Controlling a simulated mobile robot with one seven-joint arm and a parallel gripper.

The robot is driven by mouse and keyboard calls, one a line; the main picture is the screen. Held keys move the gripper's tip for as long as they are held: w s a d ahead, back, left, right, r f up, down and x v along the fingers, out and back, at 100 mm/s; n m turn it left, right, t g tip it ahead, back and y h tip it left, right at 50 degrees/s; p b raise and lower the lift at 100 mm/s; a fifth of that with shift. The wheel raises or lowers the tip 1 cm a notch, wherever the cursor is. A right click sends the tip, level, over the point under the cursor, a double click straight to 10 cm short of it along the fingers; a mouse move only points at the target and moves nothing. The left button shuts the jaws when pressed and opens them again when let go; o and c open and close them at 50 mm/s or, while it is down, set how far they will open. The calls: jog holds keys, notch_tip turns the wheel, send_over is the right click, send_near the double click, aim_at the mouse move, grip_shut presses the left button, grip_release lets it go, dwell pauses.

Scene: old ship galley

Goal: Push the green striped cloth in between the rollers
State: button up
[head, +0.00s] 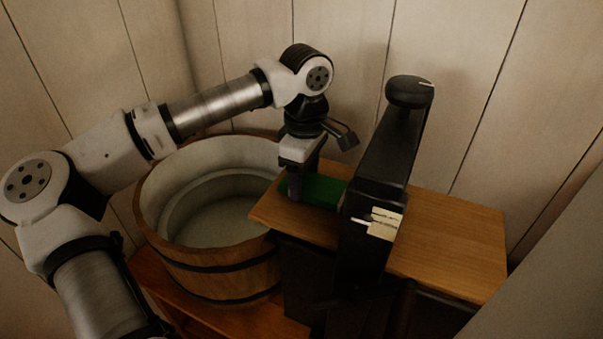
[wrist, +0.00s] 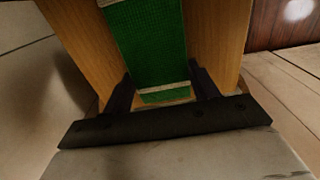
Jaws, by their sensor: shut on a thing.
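The green cloth (head: 325,191) lies flat on the wooden board, left of the black roller frame (head: 378,165). In the wrist view the cloth (wrist: 147,42) runs up and away from me, with a pale stripe near its close end and a pale bit at the top edge. My gripper (head: 300,183) points down at the board's left end. Its fingers (wrist: 162,84) are shut on the cloth's near end, one at each side. The rollers are hidden by the frame, so I cannot tell whether the cloth's far end touches them.
A wooden tub (head: 215,267) with a pale basin inside stands left of the board. The board (head: 455,240) is bare right of the frame. A black knob (head: 410,92) tops the frame; a cream block (head: 384,224) sits on its near side. Plank walls stand close behind.

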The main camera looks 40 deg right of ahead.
jog(key=shift+s+d, duration=0.25)
jog(key=shift+s, duration=0.2)
jog(key=o, duration=1.2)
jog(key=shift+c, duration=0.2)
jog(key=shift+r, duration=0.15)
